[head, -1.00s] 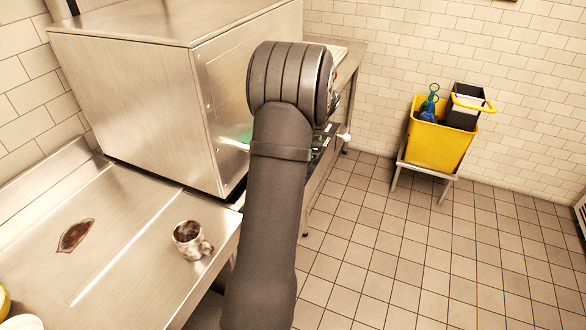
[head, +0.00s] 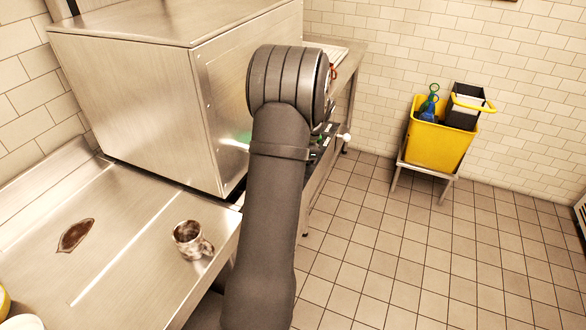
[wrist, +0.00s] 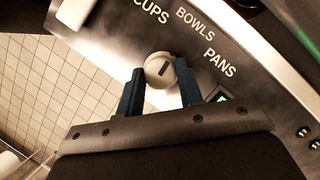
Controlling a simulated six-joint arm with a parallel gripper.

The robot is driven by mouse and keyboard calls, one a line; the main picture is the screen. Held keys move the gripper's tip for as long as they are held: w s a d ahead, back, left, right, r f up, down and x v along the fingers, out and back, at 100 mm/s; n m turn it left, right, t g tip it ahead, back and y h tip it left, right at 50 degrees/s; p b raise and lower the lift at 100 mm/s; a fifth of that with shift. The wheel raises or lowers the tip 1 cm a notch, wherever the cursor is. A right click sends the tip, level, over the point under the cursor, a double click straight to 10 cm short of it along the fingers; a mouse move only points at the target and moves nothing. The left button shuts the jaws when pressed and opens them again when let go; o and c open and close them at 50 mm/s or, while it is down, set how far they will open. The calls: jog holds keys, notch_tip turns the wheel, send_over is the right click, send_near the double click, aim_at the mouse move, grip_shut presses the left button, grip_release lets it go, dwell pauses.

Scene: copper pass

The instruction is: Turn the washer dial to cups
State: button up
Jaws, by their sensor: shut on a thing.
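The washer dial (wrist: 153,62) is a round, pale knob with a short dark mark, on a dark panel in the wrist view. The words CUPS (wrist: 151,11), BOWLS (wrist: 195,22) and PANS (wrist: 219,62) are printed around it. The mark slants up and right, roughly towards BOWLS. My gripper (wrist: 160,78) is shut on the dial, one dark finger on each side. In the head view my arm hides the dial and most of the panel. The steel washer (head: 150,95) stands left of my arm.
A mug with brown stains (head: 187,238) stands on the steel counter (head: 130,260), near its front edge, with a brown spill (head: 76,235) to its left. A yellow mop bucket (head: 437,146) stands by the back wall. The tiled floor at right is clear.

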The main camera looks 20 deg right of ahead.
jog(key=n+g, duration=0.1)
jog(key=n, duration=0.2)
jog(key=shift+n, duration=0.3)
jog(key=o, duration=1)
jog(key=shift+c, duration=0.2)
jog(key=shift+w, duration=0.1)
jog(key=v, duration=1.7)
jog(key=shift+w+r, duration=0.25)
jog(key=shift+a, duration=0.15)
